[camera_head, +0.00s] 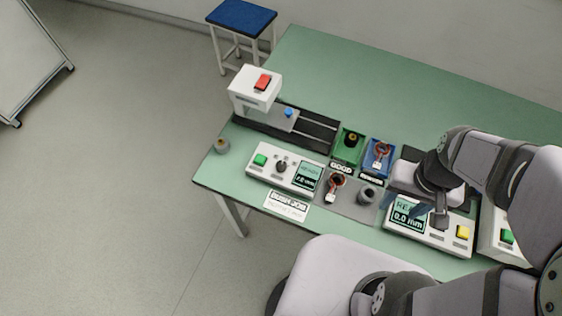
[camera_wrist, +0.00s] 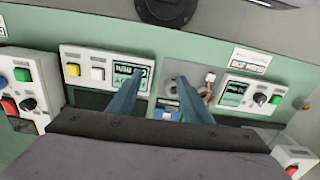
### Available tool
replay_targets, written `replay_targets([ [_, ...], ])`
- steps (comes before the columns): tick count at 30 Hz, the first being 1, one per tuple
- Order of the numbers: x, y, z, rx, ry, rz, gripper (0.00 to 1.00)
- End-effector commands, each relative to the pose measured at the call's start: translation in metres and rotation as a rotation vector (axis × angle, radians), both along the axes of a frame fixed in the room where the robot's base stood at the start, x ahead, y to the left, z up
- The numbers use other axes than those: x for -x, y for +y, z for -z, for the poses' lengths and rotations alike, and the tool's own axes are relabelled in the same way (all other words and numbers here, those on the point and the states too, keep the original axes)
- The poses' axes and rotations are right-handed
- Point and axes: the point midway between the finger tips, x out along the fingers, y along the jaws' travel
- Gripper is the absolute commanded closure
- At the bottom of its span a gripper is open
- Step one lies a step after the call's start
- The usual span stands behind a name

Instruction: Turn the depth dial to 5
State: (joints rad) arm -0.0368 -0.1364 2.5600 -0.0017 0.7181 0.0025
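No legible label in view marks the depth dial. A black round dial (camera_head: 281,166) sits on the left white control box (camera_head: 256,174), between a green button and a screen whose small text I cannot read surely. In the wrist view this dial (camera_wrist: 260,98) is at the right. Another black dial (camera_wrist: 28,103) shows on the box at the wrist view's left edge. My gripper (camera_wrist: 160,78) is open and empty, its two blue fingers well apart. In the head view it is over the "0.0 mm" display box (camera_head: 408,235), right of the left box and apart from its dial.
A white press with a red switch (camera_head: 263,81) stands behind the left box. A green bin (camera_head: 348,151) and blue bin (camera_head: 371,163) hold parts. Wound parts and a grey cylinder (camera_head: 366,194) stand between the boxes. The green table (camera_head: 335,70) is clear at the back.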

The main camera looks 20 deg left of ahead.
Motion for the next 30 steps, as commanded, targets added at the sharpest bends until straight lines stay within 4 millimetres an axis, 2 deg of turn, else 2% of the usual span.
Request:
replay_targets([
  [4,0.008,0.025,0.01,0.003,0.036,-0.118,0.56],
  [8,0.029,0.054,0.029,0.021,0.117,-0.279,0.56],
  [11,0.037,0.082,0.043,0.041,0.162,-0.421,0.56],
  [14,0.037,0.115,0.054,0.059,0.18,-0.556,0.56],
  [21,0.026,0.206,0.075,0.086,0.159,-0.8,0.56],
  [24,0.015,0.24,0.078,0.082,0.127,-0.825,0.56],
  [28,-0.012,0.274,0.07,0.062,0.069,-0.784,0.56],
  [30,-0.028,0.293,0.058,0.043,0.025,-0.75,0.56],
])
